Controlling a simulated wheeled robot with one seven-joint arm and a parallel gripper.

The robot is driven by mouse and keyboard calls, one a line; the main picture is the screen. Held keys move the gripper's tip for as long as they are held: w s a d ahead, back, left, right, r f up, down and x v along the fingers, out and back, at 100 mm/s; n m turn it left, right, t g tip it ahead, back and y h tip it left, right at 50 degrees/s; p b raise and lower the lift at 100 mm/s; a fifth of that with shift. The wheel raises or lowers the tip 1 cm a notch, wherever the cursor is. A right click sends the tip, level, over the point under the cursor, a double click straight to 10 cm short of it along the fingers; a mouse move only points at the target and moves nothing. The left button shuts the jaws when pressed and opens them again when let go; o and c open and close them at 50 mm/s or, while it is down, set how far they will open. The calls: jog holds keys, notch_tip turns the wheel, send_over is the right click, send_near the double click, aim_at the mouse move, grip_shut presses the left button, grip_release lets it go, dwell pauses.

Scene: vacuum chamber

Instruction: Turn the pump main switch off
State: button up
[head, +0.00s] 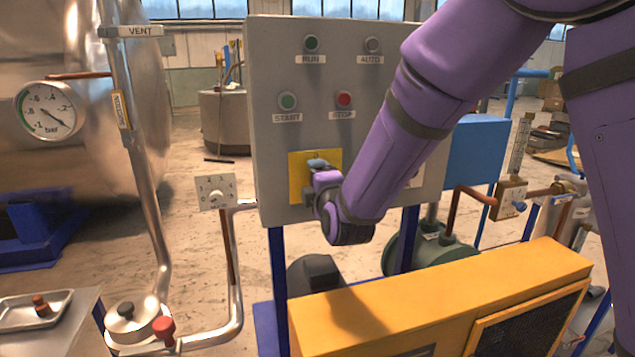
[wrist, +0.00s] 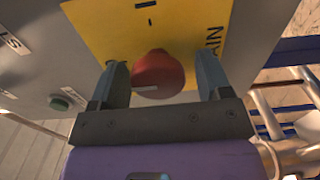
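The main switch is a red knob (wrist: 158,76) on a yellow plate (wrist: 100,28) with part of the word MAIN readable in the wrist view. A pale line shows on the knob's face, lying roughly across that picture. My gripper (wrist: 160,80) has one finger on each side of the knob, apart, with a gap visible at the right finger; contact at the left is unclear. In the head view, the yellow plate (head: 297,168) is on the grey control panel (head: 270,110), and my gripper (head: 316,172) is in front of it, hiding the knob.
Green START (head: 287,101) and red STOP (head: 344,98) buttons sit above the plate. A yellow housing (head: 400,300) stands below and in front of the panel. A small dial plate (head: 215,192) and a gauge (head: 46,110) are to the left.

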jog(key=v, duration=1.1)
jog(key=shift+w, duration=0.15)
